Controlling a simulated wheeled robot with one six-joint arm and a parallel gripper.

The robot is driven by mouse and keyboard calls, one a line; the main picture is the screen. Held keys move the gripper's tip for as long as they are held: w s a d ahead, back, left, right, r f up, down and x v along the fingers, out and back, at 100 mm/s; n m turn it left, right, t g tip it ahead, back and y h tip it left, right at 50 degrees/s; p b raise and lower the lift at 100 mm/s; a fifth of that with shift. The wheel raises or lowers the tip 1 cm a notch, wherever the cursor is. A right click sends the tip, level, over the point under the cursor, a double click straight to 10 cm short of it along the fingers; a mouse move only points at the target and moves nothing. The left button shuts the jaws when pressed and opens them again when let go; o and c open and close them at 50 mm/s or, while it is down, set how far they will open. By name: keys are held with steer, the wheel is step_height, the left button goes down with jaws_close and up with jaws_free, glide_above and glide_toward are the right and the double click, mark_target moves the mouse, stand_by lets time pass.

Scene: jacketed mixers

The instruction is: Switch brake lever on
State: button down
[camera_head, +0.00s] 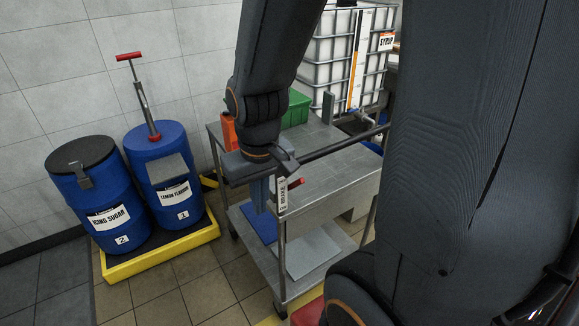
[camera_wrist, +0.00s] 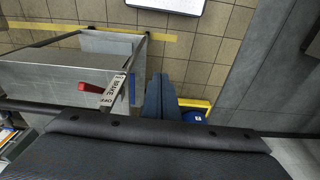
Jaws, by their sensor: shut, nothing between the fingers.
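The brake lever shows a red handle (camera_wrist: 91,88) at the corner of the grey cart, beside a white label plate (camera_wrist: 113,91) that appears to read "BRAKE OFF". In the head view the lever's red end (camera_head: 299,182) peeks out just right of the label on the cart's corner post. My gripper (camera_wrist: 160,78) is shut and empty, its blue-grey fingers side by side. In the wrist view it is right of the lever and apart from it. In the head view my gripper (camera_head: 261,206) points down just left of the label, partly in front of the cart.
The metal cart (camera_head: 335,176) has a push bar and a lower shelf. A green crate (camera_head: 296,108) sits on its top. Two blue drums (camera_head: 106,207) (camera_head: 167,183) stand on a yellow pallet (camera_head: 160,262) to the left. Tiled floor lies between them.

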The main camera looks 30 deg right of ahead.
steer(key=w+d+r+g, duration=0.1)
steer(key=w+d+r, duration=0.3)
steer(key=d, duration=0.2)
steer(key=w+d+r+g, duration=0.1)
steer(key=w+d+r, duration=0.3)
steer(key=d, duration=0.3)
steer(key=shift+w+d+r, duration=0.2)
steer(key=shift+d+r, duration=0.05)
steer(key=shift+r, duration=0.4)
steer(key=shift+f, duration=0.1)
steer(key=p, duration=0.3)
glide_above(291, 186)
steer(key=f, duration=0.6)
steer(key=d+f, duration=0.1)
steer(key=f, duration=0.2)
steer(key=shift+f, duration=0.4)
steer(key=shift+a, duration=0.15)
